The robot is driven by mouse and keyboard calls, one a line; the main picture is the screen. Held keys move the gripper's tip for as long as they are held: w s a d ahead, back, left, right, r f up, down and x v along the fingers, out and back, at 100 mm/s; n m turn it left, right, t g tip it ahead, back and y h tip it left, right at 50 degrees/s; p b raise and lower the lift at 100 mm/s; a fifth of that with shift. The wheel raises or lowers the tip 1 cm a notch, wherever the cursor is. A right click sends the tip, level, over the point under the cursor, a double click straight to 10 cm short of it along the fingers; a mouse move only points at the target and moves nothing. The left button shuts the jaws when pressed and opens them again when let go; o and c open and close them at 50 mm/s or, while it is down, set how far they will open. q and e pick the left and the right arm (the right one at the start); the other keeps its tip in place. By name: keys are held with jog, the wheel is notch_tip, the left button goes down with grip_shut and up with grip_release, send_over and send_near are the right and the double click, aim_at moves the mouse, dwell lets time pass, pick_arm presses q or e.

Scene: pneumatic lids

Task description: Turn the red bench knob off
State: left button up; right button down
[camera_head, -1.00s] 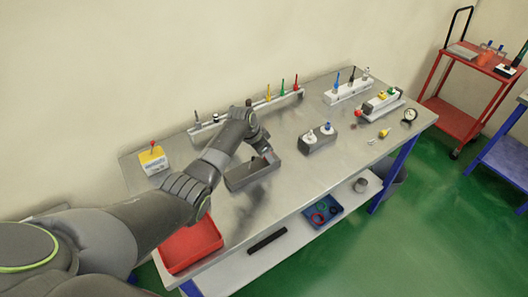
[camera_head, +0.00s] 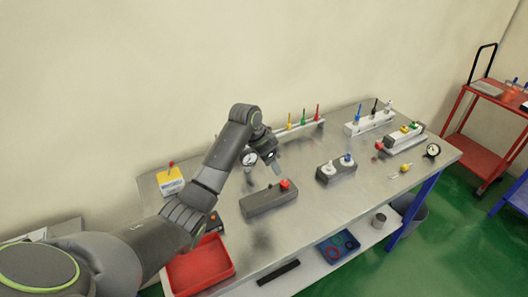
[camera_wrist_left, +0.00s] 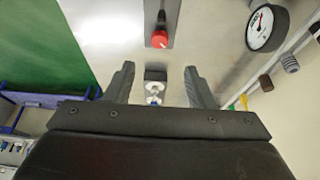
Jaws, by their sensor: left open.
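The red bench knob (camera_head: 285,184) sits on the right end of a long grey box (camera_head: 262,201) on the metal bench. In the left wrist view the red knob (camera_wrist_left: 159,38) shows just beyond my fingertips, on the end of the grey box (camera_wrist_left: 162,14). My left gripper (camera_head: 271,153) is above the bench, behind and a little left of the knob in the head view. Its two fingers (camera_wrist_left: 160,70) are spread apart in the wrist view, with nothing held and the knob not touched. My right gripper is out of view.
A pressure gauge (camera_head: 250,158) stands close to my left gripper. A grey block with white and blue fittings (camera_head: 336,172) stands right of the knob. Bare bench lies around the grey box.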

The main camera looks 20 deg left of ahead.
pick_arm(q)
jog(key=b+v, duration=0.1)
jog(key=v, duration=0.5)
jog(key=shift+f, duration=0.1)
dwell(0.3)
